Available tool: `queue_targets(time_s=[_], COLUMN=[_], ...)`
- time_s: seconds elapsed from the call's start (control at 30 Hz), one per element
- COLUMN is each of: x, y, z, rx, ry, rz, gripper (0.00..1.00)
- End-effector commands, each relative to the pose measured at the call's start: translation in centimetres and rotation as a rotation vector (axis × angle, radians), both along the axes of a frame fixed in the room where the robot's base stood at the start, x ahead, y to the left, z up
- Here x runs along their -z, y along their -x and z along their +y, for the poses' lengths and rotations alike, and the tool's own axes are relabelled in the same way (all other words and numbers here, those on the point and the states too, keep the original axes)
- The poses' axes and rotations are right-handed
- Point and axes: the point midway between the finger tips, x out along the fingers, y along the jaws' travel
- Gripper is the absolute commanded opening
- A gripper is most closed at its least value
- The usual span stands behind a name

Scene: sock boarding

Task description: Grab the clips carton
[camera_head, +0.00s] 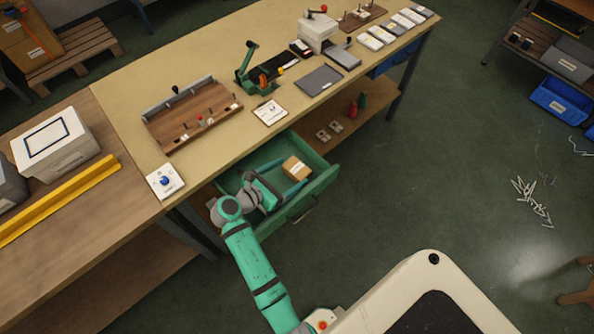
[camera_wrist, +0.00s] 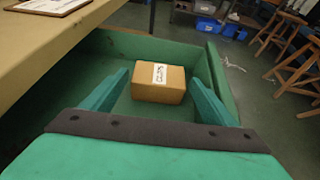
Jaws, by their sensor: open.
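The clips carton (camera_wrist: 158,84) is a small brown box with a white "CLIPS" label. It sits in the open green drawer (camera_wrist: 118,42); in the head view the carton (camera_head: 296,168) lies toward the drawer's right end. My gripper (camera_wrist: 158,90) is open, with one green finger to each side of the carton in the wrist view and gaps between fingers and box. In the head view my gripper (camera_head: 283,190) reaches into the drawer just short of the carton. I cannot tell how far the fingertips are above the drawer floor.
The drawer (camera_head: 329,177) is pulled out from under the long workbench (camera_head: 240,135). Its walls stand around my gripper, and the bench edge overhangs on the left in the wrist view. A clipboard (camera_head: 270,113) lies on the bench above.

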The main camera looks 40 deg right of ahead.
Motion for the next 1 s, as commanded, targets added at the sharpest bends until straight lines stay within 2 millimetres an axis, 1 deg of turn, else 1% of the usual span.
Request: queue_targets(time_s=[0.03, 0.13, 0.37, 0.47, 0.5, 0.53, 0.83, 1.0], x=[0.2, 0.4, 0.5, 0.5, 0.5, 0.5, 0.3, -0.6], y=[0.0, -0.2, -0.2, -0.2, -0.2, -0.2, -0.2, -0.3], z=[-0.5, -1.0, -1.1, -1.1, -1.1, -1.1, -1.1, -1.1], rx=[0.002, -0.001, -0.001, -0.001, -0.001, -0.001, -0.001, -0.002], ry=[0.0, 0.0, 0.0, 0.0, 0.0, 0.0, 0.001, 0.0], rz=[0.001, 0.0, 0.0, 0.0, 0.0, 0.0, -0.002, -0.004], gripper=[0.8, 0.8, 0.8, 0.58, 0.49, 0.43, 0.43, 0.43])
